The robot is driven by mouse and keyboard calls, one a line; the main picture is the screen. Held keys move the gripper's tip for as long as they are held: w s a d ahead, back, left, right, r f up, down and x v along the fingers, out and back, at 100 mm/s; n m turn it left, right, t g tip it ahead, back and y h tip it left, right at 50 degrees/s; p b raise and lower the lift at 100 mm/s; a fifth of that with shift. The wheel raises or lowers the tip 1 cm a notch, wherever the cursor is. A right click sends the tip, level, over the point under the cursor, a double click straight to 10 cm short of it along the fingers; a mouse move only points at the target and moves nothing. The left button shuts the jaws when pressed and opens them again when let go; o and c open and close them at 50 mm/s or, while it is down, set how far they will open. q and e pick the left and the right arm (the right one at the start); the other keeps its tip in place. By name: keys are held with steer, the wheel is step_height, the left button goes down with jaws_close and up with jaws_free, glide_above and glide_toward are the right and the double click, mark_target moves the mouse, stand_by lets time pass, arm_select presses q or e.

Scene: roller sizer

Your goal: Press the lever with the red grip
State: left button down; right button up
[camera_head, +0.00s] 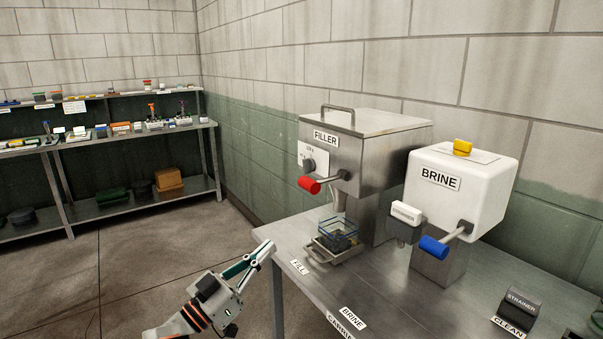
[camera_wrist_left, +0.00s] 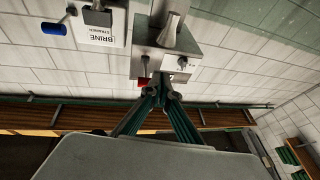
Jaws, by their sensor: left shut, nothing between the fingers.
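The lever with the red grip (camera_head: 310,185) sticks out from the front of the steel FILLER machine (camera_head: 375,150). In the left wrist view, the red grip (camera_wrist_left: 143,81) shows in part just beside the fingertips, below the filler body (camera_wrist_left: 178,50). My left gripper (camera_head: 266,249) is shut and empty in the head view, below and left of the red grip and apart from it. It is near the table's left edge. Its closed fingers (camera_wrist_left: 160,86) point toward the filler in the left wrist view. My right gripper is not in view.
A glass-like container (camera_head: 338,228) sits on a small tray under the filler spout. The white BRINE machine (camera_head: 470,190) with a blue-grip lever (camera_head: 434,247) stands to the right. Shelves (camera_head: 100,150) line the far left wall.

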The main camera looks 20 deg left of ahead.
arm_select(q)
step_height(320, 180, up, 14)
steer(key=m+h, duration=0.2)
steer(key=h, duration=0.2)
steer(key=shift+f+m+g+h+p, duration=0.25)
steer(key=shift+m+g+h+p, duration=0.05)
steer(key=shift+m+h+p, duration=0.1)
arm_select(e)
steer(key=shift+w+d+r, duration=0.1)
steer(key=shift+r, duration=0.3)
arm_select(q)
steer(key=shift+w, duration=0.15)
step_height(320, 180, up, 5)
steer(key=p, duration=0.3)
glide_above(299, 181)
steer(key=s, duration=0.4)
steer(key=f, duration=0.1)
steer(key=w+f, duration=0.1)
steer(key=f, duration=0.1)
steer(key=shift+w+d+f+b, duration=0.25)
steer(key=shift+d+f+b, duration=0.1)
steer(key=shift+d+f, duration=0.05)
steer(key=shift+f, duration=0.1)
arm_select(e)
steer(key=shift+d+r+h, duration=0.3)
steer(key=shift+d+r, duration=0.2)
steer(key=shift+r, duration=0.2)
